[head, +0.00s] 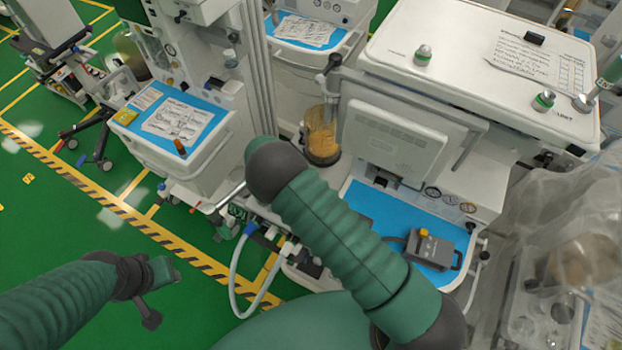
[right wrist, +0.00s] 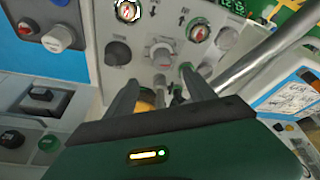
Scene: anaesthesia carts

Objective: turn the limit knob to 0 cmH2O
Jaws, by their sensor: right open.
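In the right wrist view my right gripper (right wrist: 162,88) is open, its two dark fingers pointing at a light panel with several knobs. A pale grey knob (right wrist: 162,55) lies ahead of the gap between the fingers, apart from them. A dark knob (right wrist: 118,52) is to its left and a grey knob (right wrist: 228,38) to its right. Labels are too small to read, so I cannot tell which is the limit knob. A yellow part (right wrist: 148,97) shows between the fingers, partly hidden. In the head view my forearm hides the right gripper. My left gripper (head: 158,292) is open and empty above the green floor.
Two red-and-white round dials, one at the top (right wrist: 127,10) and one at right (right wrist: 198,33), sit by the knobs. A metal rail (right wrist: 250,60) runs close on the right. In the head view a pale hose (head: 236,275) hangs below the cart (head: 480,60).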

